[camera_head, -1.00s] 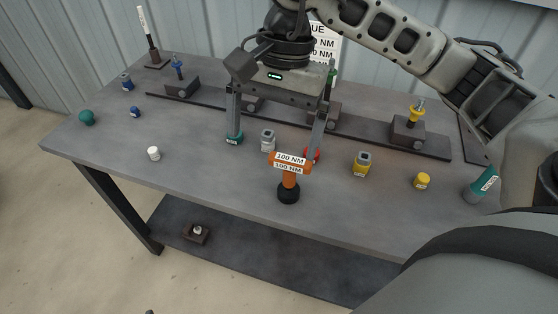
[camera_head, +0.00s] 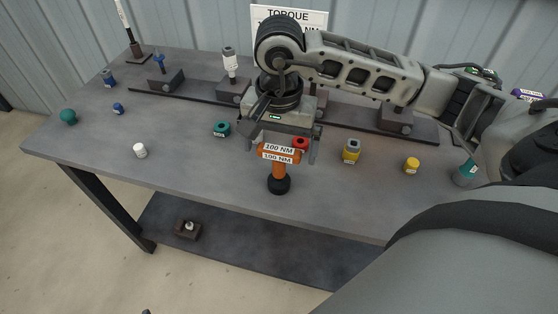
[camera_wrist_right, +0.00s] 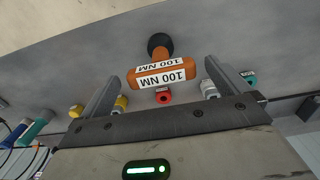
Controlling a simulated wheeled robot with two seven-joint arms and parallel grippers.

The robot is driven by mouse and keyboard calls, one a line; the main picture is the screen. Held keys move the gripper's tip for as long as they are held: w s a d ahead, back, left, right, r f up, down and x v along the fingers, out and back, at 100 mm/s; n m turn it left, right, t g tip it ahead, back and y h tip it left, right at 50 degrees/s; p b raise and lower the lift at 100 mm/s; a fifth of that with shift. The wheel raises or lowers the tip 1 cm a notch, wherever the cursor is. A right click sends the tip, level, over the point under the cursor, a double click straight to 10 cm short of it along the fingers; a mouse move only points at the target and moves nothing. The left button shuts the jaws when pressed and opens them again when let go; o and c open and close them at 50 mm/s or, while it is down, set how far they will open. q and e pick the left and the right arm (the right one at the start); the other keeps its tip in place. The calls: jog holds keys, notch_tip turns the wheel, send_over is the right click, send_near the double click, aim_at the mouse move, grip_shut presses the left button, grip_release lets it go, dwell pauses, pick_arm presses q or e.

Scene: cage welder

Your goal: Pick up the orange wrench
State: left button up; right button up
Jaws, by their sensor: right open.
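The orange wrench (camera_head: 278,171) stands upright near the table's front edge. It is T-shaped, with white "100 NM" labels on its crossbar and a black round foot. In the right wrist view the wrench (camera_wrist_right: 160,61) shows ahead of the fingers, its crossbar lying across the gap between them. My right gripper (camera_head: 283,153) is open and empty, with its fingers pointing down around the level of the crossbar, one to each side. Whether they touch the wrench cannot be told. My left gripper is not in view.
On the grey table (camera_head: 200,175), a red socket (camera_head: 300,143) sits just behind the wrench. A teal socket (camera_head: 222,129), yellow-grey socket (camera_head: 351,152), yellow cap (camera_head: 412,165) and white cap (camera_head: 140,151) stand around. A rail with dark blocks (camera_head: 166,80) runs behind. The front-left tabletop is clear.

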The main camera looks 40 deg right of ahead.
jog(key=shift+w+f, duration=0.1)
jog(key=shift+f, duration=1.8)
jog(key=c, duration=1.2)
jog(key=shift+c, duration=0.2)
jog(key=shift+r, duration=0.1)
jog(key=shift+r, duration=0.5)
notch_tip(320, 180, up, 2)
jog(key=shift+a+r, duration=0.1)
jog(key=shift+r, duration=0.15)
jog(key=s+a+r, duration=0.9)
jog(key=a, duration=0.1)
jog(key=shift+a+r, duration=0.2)
jog(key=shift+a, duration=0.05)
